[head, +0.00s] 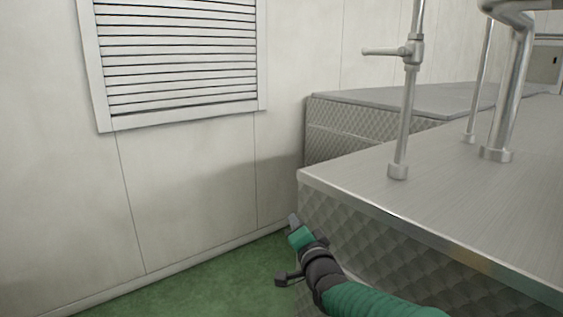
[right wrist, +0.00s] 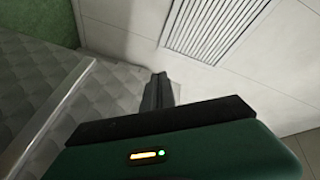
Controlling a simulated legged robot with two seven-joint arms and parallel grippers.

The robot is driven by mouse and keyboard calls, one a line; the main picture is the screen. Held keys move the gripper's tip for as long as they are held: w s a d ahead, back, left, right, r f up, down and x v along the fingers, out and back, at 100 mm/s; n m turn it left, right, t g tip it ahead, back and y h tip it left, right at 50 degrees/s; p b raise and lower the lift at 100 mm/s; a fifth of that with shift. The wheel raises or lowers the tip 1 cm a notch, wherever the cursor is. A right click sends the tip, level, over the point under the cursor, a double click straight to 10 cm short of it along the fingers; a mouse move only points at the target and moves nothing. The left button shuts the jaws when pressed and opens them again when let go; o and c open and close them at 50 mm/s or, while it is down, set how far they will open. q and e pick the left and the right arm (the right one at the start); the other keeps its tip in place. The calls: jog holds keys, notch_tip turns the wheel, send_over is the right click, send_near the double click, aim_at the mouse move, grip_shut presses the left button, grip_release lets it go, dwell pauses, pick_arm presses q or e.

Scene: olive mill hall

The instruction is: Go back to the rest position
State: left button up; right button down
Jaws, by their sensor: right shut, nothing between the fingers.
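My right gripper (head: 293,222) shows in the head view at the bottom centre, at the end of a green and black arm that comes in from the lower right. It is beside the quilted metal side of a steel counter, over the green floor. In the right wrist view the gripper's fingers (right wrist: 158,90) are together with nothing between them. My left gripper is in neither view.
The steel counter (head: 450,190) with upright pipes (head: 405,110) fills the right side, its edge close to my right arm. A pale wall with a louvred vent (head: 180,55) stands ahead. Green floor (head: 200,285) is clear at lower left.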

jog(key=s+d+f+n+g+h+p, duration=0.1)
jog(key=s+d+f+n+g, duration=0.1)
jog(key=s+d+f, duration=0.3)
jog(key=s+d+f+n+g+h, duration=0.1)
jog(key=s+d+f+n+g, duration=0.15)
jog(key=f, duration=0.45)
jog(key=s+d+f+n+g, duration=0.1)
jog(key=s+d+f+g, duration=0.2)
jog(key=s, duration=0.6)
jog(key=s+d+f+n+g+h+p, duration=0.1)
jog(key=s+d+f+n+g, duration=0.1)
jog(key=s+f, duration=0.5)
jog(key=s+d+f+n+g+h, duration=0.1)
jog(key=s+d+f+g, duration=0.3)
jog(key=s, duration=0.9)
jog(key=shift+d+f+g+p, duration=0.15)
jog(key=shift+f+g+p, duration=0.25)
jog(key=shift+f, duration=0.35)
